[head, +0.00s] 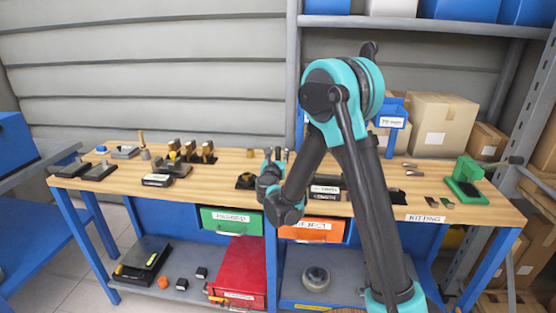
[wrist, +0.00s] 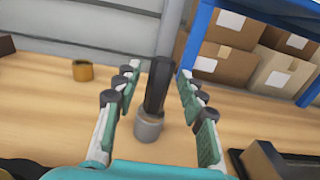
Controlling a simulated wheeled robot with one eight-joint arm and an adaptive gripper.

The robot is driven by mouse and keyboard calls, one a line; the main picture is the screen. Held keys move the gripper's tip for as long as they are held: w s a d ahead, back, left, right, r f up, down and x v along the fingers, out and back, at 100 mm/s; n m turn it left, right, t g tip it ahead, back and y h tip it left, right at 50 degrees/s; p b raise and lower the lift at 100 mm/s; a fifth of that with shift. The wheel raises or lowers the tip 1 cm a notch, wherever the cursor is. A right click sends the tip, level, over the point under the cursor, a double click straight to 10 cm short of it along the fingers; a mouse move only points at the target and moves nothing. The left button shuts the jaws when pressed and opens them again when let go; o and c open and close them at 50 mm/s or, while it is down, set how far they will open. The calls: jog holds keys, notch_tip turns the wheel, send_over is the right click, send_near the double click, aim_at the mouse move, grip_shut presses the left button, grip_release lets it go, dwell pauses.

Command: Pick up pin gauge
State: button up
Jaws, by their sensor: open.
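In the wrist view, what looks like the pin gauge stands upright on the wooden bench: a dark upper bar (wrist: 157,88) on a round grey base (wrist: 149,126). My gripper (wrist: 156,82) is open, with one teal-padded finger on each side of it and a visible gap to both. Nothing is held. In the head view, my gripper (head: 274,156) is low over the middle of the workbench (head: 225,166). There the pin gauge cannot be told apart from the gripper.
A brass cylinder (wrist: 83,71) stands to the left in the wrist view, and a black block (wrist: 270,163) lies close on the right. Cardboard boxes (wrist: 285,78) fill a blue-framed shelf behind. In the head view, a green press (head: 466,180) stands at the bench's right end.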

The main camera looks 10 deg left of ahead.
jog(key=w, duration=0.4)
jog(key=shift+w, duration=0.25)
jog(key=shift+c, duration=0.6)
grip_shut()
